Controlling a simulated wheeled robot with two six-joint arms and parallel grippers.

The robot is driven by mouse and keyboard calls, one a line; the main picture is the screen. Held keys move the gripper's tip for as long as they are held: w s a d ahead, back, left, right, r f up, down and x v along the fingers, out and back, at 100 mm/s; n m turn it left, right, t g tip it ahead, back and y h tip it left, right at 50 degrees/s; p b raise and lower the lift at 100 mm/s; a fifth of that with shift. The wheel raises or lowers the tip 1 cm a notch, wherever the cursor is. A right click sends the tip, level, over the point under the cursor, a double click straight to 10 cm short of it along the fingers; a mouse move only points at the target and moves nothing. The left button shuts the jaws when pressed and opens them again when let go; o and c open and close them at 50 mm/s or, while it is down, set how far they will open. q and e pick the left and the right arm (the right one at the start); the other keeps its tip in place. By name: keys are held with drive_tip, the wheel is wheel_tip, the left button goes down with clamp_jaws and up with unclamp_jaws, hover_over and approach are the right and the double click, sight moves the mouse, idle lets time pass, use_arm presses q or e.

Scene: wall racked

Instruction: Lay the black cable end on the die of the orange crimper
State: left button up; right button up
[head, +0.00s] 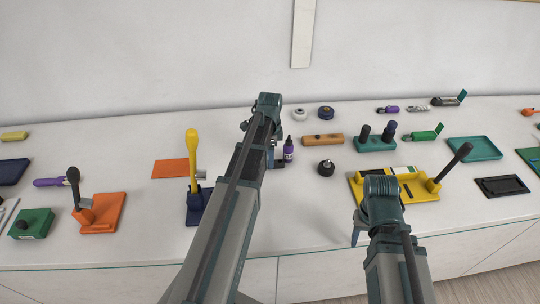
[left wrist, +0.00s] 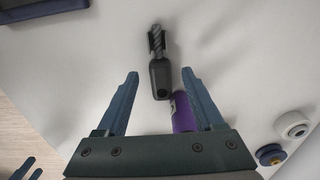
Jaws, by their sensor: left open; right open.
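The orange crimper (head: 105,214), an orange base with an upright black lever, stands at the left of the bench in the head view. In the left wrist view the black cable end (left wrist: 160,78), a dark sleeve with grey strands at its far tip, lies on the white bench. It is ahead of and between the fingers of my left gripper (left wrist: 160,85), which is open and apart from it. In the head view my left arm hides the cable end, and my left gripper (head: 277,158) shows only partly. My right gripper (head: 358,230) is open above the bench front, largely hidden by its wrist.
A purple bottle (head: 289,151) stands close beside my left gripper; it also shows near the right finger in the left wrist view (left wrist: 183,114). A navy crimper (head: 199,207) with a yellow lever stands between my left arm and the orange crimper. A yellow crimper (head: 415,190) is near my right gripper.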

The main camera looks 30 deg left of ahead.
use_arm(q)
wheel_tip(320, 180, up, 9)
drive_tip(key=p, duration=0.8)
use_arm(e)
wheel_tip(320, 180, up, 9)
use_arm(q)
drive_tip(key=s+d+n, duration=0.4)
drive_tip(key=s+d, duration=0.5)
drive_tip(key=d, duration=0.3)
drive_tip(key=s+d+n+y, duration=0.1)
drive_tip(key=s+d+n, duration=0.3)
drive_tip(key=s+d, duration=0.5)
drive_tip(key=d, duration=0.4)
drive_tip(key=shift+d, duration=0.15)
drive_tip(key=shift+r, duration=0.1)
wheel_tip(320, 180, down, 8)
drive_tip(key=b, duration=0.8)
drive_tip(key=shift+r, duration=0.2)
use_arm(e)
wheel_tip(320, 180, down, 8)
drive_tip(key=shift+r, duration=0.25)
